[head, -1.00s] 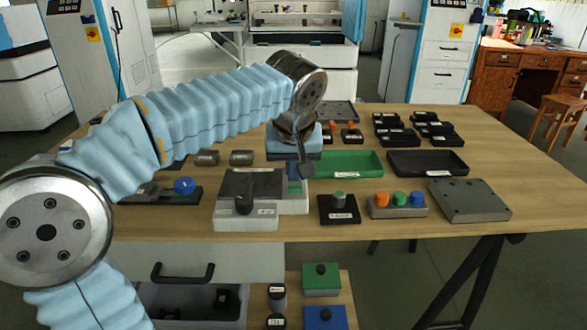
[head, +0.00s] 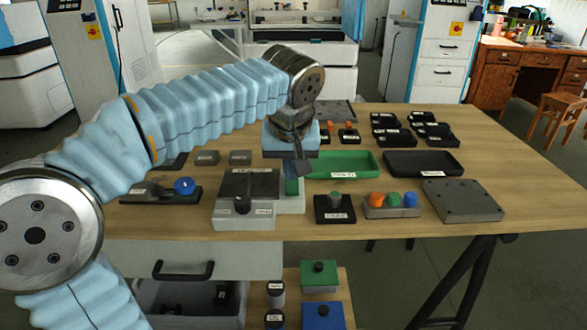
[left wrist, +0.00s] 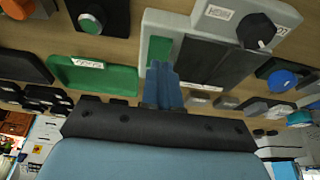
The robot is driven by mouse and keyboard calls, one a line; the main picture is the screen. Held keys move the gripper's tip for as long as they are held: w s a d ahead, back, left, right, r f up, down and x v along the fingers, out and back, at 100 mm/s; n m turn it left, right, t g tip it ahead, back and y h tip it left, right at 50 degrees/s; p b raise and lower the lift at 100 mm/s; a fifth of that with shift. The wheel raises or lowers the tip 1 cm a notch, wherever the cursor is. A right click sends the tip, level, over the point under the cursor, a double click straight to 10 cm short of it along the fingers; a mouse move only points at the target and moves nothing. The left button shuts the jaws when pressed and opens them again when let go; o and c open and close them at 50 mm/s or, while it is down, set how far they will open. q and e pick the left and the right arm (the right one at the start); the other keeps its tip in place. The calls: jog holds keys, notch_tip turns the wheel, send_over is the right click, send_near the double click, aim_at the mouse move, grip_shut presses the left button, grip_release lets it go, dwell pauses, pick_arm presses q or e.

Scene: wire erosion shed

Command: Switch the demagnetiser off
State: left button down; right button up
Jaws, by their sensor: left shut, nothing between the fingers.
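The grey box with a dark top plate (head: 250,183), which I take for the demagnetiser, stands near the table's front edge. Its black knob (head: 242,204) is on the front part between two small labels, too small to read surely. The box also shows in the left wrist view (left wrist: 290,13), with its knob (left wrist: 256,31) upper right. My left gripper (head: 304,170) is shut and empty, above the box's back right, by its green strip (head: 292,186). In the left wrist view its blue fingers (left wrist: 160,68) partly cover the strip, apart from the knob. My right gripper is out of view.
Right of the box are a black block with a green knob (head: 335,206), a three-button box (head: 391,204) and a grey plate (head: 461,200). A blue-knobbed fixture (head: 184,186) is on the left. Green (head: 345,165) and black (head: 424,163) trays lie behind.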

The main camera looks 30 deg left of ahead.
aim_at(295, 189)
pick_arm(q)
jog(key=v, duration=1.1)
jog(key=shift+r, duration=0.4)
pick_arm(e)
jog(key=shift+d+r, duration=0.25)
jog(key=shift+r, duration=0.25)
pick_arm(q)
jog(key=w+n, duration=0.1)
jog(key=n, duration=0.5)
jog(key=w+a+n+g, duration=0.1)
jog(key=n, duration=0.5)
jog(key=w+n+h, duration=0.1)
jog(key=n, duration=0.5)
jog(key=shift+w+a+r+g, duration=0.2)
jog(key=shift+w+r+g, duration=0.15)
jog(key=shift+g, duration=0.05)
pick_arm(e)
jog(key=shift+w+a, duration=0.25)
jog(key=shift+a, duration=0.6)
